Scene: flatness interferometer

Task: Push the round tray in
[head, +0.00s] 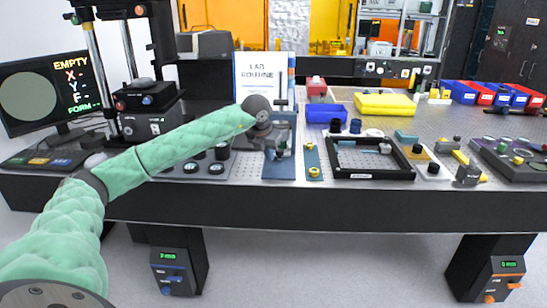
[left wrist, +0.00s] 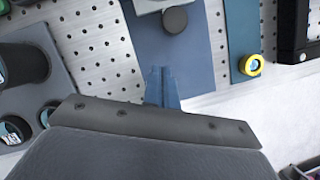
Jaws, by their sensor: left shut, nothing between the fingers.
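The black interferometer (head: 150,118) stands at the left of the bench with its tall posts. A pale rounded piece (head: 95,159) at its front left is partly hidden by my left arm; I cannot tell whether it is the round tray. My left gripper (head: 280,152) is shut and empty, well to the right of the interferometer. In the left wrist view its blue fingertips (left wrist: 162,88) are together over the front of a blue base plate (left wrist: 168,50), just short of a dark round knob (left wrist: 175,19). I cannot tell whether they touch the plate. My right gripper is out of view.
A monitor (head: 45,95) reading EMPTY stands at far left. Dark round pieces (head: 216,168) sit left of the blue plate. A narrow blue strip (head: 312,160), a black frame (head: 370,173) and a yellow box (head: 384,105) lie to the right. Open floor lies before the bench.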

